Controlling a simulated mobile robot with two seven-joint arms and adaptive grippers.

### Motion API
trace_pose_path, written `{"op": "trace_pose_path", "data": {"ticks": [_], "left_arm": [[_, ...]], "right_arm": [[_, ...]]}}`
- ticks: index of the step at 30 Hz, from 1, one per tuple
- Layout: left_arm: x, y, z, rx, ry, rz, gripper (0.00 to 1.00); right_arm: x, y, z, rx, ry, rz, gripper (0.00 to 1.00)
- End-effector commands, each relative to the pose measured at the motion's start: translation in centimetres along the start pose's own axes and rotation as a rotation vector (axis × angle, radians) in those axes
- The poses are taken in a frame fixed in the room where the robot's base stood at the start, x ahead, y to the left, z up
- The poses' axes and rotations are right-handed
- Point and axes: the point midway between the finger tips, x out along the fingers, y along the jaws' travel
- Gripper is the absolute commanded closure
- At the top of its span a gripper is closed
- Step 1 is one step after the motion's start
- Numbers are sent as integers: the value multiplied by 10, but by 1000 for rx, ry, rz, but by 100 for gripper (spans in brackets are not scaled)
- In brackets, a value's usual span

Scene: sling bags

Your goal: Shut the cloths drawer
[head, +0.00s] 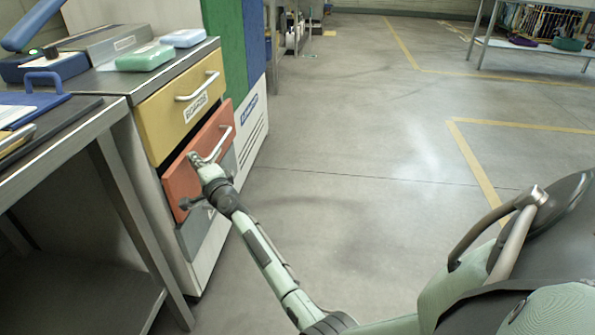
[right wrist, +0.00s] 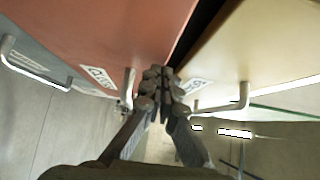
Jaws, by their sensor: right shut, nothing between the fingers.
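The red drawer (head: 197,158) is in the metal cabinet, below a yellow drawer (head: 180,108) and above a grey drawer (head: 196,230). Its front stands out a little from the cabinet, and a dark gap shows beside it in the right wrist view (right wrist: 125,35). Its label is partly hidden and hard to read. Its silver handle (head: 222,145) is on the front. My right gripper (head: 196,160) is shut and empty, fingertips at the red front near the handle; I cannot tell whether they touch. It also shows in the right wrist view (right wrist: 158,82). My left gripper is out of view.
A metal table (head: 75,135) stands close at the left. Soap-like green (head: 145,57) and pale blue (head: 183,38) boxes lie on the cabinet top. Open grey floor (head: 350,150) with yellow lines lies to the right. A shelf (head: 530,46) stands at the far right.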

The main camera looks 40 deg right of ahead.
Motion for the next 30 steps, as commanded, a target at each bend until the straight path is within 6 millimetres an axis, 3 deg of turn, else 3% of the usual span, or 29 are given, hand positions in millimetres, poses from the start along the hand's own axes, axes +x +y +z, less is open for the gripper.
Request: {"op": "trace_pose_path", "data": {"ticks": [9, 30], "left_arm": [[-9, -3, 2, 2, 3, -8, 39], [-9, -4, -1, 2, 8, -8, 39]], "right_arm": [[11, 0, 11, 0, 0, 0, 100], [13, -3, 16, 1, -9, -3, 100]]}}
